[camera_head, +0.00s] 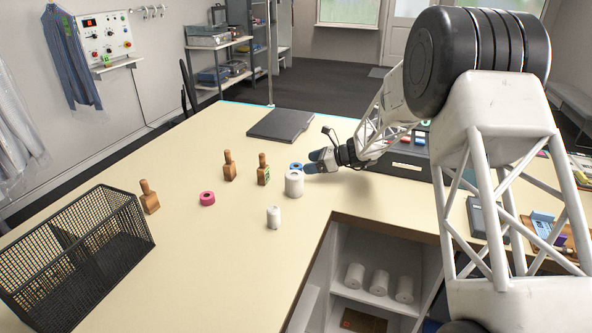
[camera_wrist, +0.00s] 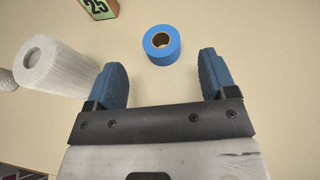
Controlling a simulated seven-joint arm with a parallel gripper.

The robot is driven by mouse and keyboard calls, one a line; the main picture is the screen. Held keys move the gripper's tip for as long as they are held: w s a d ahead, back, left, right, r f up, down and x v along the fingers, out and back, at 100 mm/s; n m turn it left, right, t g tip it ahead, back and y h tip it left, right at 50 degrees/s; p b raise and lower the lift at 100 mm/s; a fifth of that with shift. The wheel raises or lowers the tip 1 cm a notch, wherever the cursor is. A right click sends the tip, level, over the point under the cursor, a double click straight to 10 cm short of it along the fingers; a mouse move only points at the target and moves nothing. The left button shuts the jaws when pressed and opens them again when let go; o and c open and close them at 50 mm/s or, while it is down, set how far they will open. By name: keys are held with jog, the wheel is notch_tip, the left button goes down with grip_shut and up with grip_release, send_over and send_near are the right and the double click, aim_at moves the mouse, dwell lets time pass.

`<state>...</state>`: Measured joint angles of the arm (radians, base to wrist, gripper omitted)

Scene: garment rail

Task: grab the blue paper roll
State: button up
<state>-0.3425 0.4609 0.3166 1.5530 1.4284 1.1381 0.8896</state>
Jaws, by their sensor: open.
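The blue paper roll (camera_wrist: 161,46) stands upright on the table in the wrist view, its round core facing up. It lies ahead of my gripper (camera_wrist: 165,78), centred a little left between the two blue fingertips and just beyond them. My gripper is open and empty, and nothing touches the roll. In the head view the blue roll (camera_head: 296,166) shows only in part, behind a white roll (camera_head: 294,184) and left of my gripper (camera_head: 312,162).
The white roll also stands close by the left finger in the wrist view (camera_wrist: 50,68). A wooden block with a green "25" label (camera_head: 263,170) is just left.

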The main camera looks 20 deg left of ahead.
aim_at(297, 166)
jog(key=shift+x, duration=2.6)
jog(key=shift+f, duration=0.1)
jog(key=c, duration=1)
notch_tip(297, 166, up, 10)
